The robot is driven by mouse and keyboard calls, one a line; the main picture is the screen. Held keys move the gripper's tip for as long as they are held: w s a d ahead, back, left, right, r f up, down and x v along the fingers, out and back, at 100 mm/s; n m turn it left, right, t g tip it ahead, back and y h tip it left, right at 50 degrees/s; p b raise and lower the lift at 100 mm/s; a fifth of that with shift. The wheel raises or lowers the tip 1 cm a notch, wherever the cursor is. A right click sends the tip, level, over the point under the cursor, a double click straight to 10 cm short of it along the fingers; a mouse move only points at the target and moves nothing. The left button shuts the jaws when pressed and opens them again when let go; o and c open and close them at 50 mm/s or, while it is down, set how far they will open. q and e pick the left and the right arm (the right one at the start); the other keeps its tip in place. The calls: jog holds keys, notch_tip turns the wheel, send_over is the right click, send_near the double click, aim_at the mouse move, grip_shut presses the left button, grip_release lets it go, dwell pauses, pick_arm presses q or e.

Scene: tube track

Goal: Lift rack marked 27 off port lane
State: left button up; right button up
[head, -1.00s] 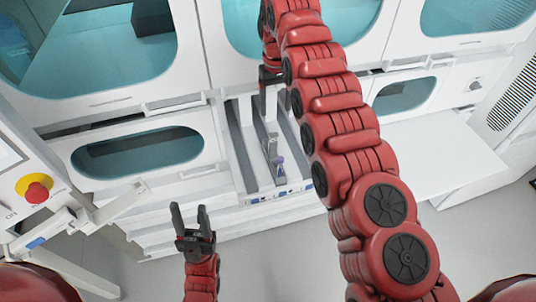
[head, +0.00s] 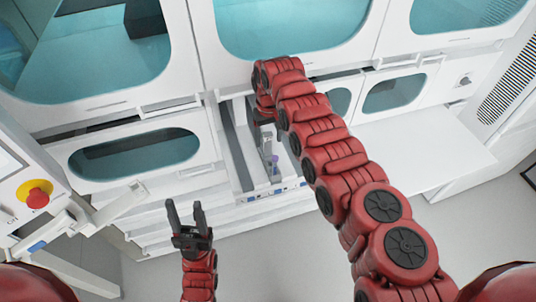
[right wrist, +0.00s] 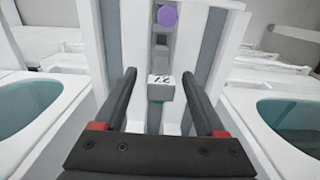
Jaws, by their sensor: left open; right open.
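The rack (head: 273,172), a narrow grey piece holding a purple-capped tube, stands in a lane of the white track unit (head: 248,197). In the right wrist view the rack's pale end block (right wrist: 160,92) carries an upside-down mark that looks like 27, with the purple cap (right wrist: 167,16) beyond it. My right gripper (right wrist: 159,78) is open, its two fingers on either side of the block with gaps visible. In the head view the right gripper (head: 264,116) is partly hidden by its own arm. My left gripper (head: 185,210) is open and empty, left of the track unit.
A dark lane strip (head: 237,145) left of the rack looks empty. White cabinets with teal windows (head: 135,152) surround the track. A red stop button (head: 37,197) is at the left. A bare white shelf (head: 425,150) lies to the right.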

aim_at(268, 149)
jog(key=shift+f, duration=1.55)
jog(key=shift+s, duration=0.1)
grip_shut()
